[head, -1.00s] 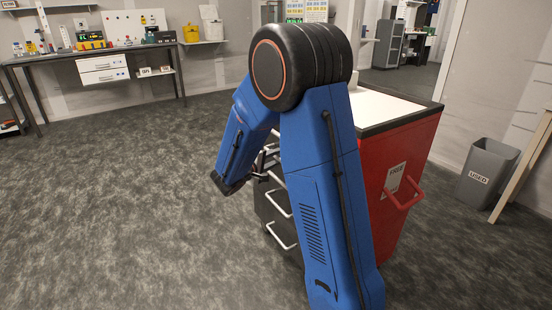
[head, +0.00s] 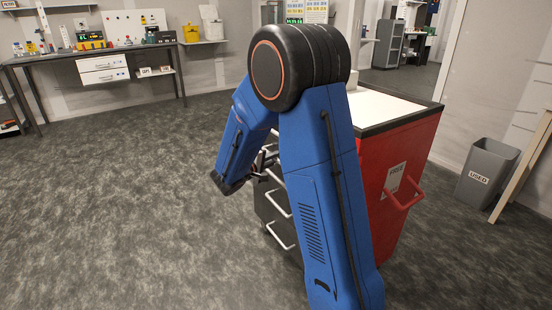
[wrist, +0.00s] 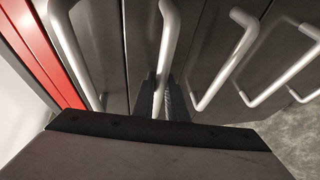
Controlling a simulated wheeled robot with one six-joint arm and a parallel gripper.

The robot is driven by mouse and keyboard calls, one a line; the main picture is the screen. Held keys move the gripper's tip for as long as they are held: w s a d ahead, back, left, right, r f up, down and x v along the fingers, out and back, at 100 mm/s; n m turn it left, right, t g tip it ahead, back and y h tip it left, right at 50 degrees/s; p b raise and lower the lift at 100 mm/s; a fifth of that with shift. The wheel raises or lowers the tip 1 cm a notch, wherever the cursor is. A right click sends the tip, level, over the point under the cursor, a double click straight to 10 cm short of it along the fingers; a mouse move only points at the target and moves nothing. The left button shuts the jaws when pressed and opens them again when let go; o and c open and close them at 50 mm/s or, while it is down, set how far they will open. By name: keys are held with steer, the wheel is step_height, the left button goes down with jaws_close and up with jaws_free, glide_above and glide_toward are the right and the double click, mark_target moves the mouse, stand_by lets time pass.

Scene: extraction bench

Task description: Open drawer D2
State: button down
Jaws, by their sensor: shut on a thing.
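The red cart (head: 410,150) has dark drawers with pale bar handles on its left face. In the wrist view several handles run side by side. My gripper (wrist: 163,98) has its dark fingers on either side of the second handle (wrist: 168,40) from the red edge, shut on it. The drawer front (wrist: 143,40) behind that handle looks about level with its neighbours. No drawer label is readable, so I cannot confirm which is D2. In the head view my gripper (head: 261,170) is partly hidden by my arm at the cart's drawer side.
A lower drawer handle (head: 280,235) sticks out below my gripper. The grey floor (head: 110,200) left of the cart is clear. A grey bin (head: 487,172) stands to the right of the cart. A workbench (head: 60,57) stands along the back left wall.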

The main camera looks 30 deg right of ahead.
steer(key=s+a, duration=0.1)
steer(key=a, duration=2.5)
steer(key=shift+a, duration=0.35)
steer(key=c, duration=1.8)
jaws_free()
steer(key=shift+o, duration=0.2)
steer(key=v, duration=1.7)
steer(key=shift+r, duration=0.15)
steer(key=shift+s+a, duration=0.1)
steer(key=shift+a, duration=0.15)
